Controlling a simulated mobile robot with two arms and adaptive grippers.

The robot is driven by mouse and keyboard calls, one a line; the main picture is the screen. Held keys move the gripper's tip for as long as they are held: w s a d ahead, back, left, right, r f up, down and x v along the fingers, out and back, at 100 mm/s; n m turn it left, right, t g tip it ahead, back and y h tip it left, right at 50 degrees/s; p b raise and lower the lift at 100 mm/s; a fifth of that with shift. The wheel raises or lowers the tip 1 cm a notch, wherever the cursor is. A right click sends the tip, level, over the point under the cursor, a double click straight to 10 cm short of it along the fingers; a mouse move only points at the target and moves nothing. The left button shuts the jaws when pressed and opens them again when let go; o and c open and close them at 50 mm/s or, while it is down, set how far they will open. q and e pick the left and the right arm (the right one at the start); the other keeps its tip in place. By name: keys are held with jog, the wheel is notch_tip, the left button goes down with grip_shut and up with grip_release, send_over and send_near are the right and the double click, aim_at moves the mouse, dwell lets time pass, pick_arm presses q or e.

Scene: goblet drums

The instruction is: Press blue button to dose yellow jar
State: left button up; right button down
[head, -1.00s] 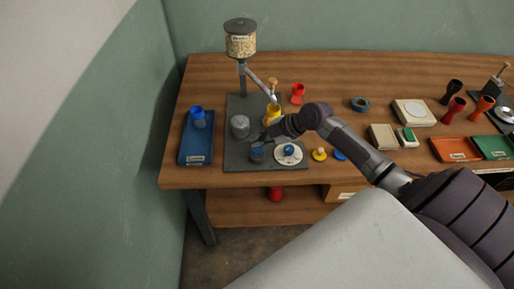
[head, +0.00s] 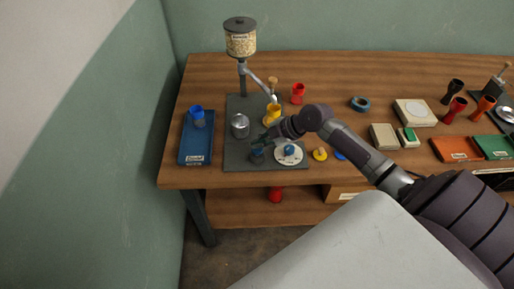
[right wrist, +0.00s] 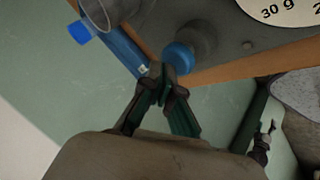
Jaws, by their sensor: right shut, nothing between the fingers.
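The blue button (head: 257,156) sits at the front of the grey dosing stand's base (head: 236,163); it also shows in the right wrist view (right wrist: 179,57). The yellow jar (head: 272,116) stands on the base under the slanted spout of the hopper (head: 240,42), partly behind my right arm. My right gripper (head: 260,142) is shut and empty, close to the blue button. In the right wrist view its fingertips (right wrist: 162,78) appear right beside the button; I cannot tell whether they touch it. My left gripper is not in view.
A white dial (head: 280,158) with a blue knob (head: 290,149) is right of the button. A grey metal cylinder (head: 239,126) stands left of the gripper. A blue tray (head: 188,150) with a blue goblet (head: 197,116) lies further left. Yellow (head: 320,154) and blue pieces lie to the right.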

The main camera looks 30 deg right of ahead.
aim_at(259, 149)
jog(key=shift+f+b, duration=0.8)
jog(key=shift+f, duration=0.2)
dwell(0.5)
jog(key=shift+r, duration=0.15)
jog(key=shift+r+p, duration=1.05)
jog(key=shift+r, duration=0.25)
jog(key=shift+r, duration=0.1)
jog(key=shift+r+p, duration=1.85)
jog(key=shift+r, duration=0.65)
jog(key=shift+f, duration=0.1)
